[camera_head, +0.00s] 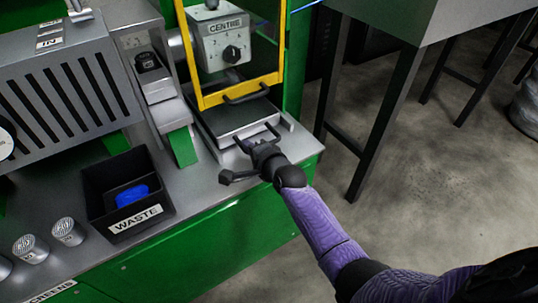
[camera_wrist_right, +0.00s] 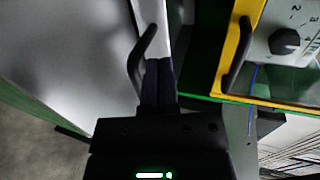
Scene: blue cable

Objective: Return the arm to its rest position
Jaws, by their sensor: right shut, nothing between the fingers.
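My right arm (camera_head: 325,225), in a purple sleeve, comes in from the lower right and is stretched out over the bench. My right gripper (camera_head: 252,150) is at the black handle on the front of the grey drawer or tray (camera_head: 232,122) below the yellow-framed guard. In the right wrist view its fingers (camera_wrist_right: 158,82) are shut with nothing between them. The black handle (camera_wrist_right: 141,58) is close beside the fingers there; I cannot tell whether they touch. My left gripper is not in view.
The yellow frame (camera_head: 198,62) stands behind the gripper, with a machine head marked CENTRE (camera_head: 222,40) inside it. A black WASTE bin (camera_head: 95,200) holding a blue piece (camera_head: 132,195) and several metal cups (camera_head: 68,231) stand to the left.

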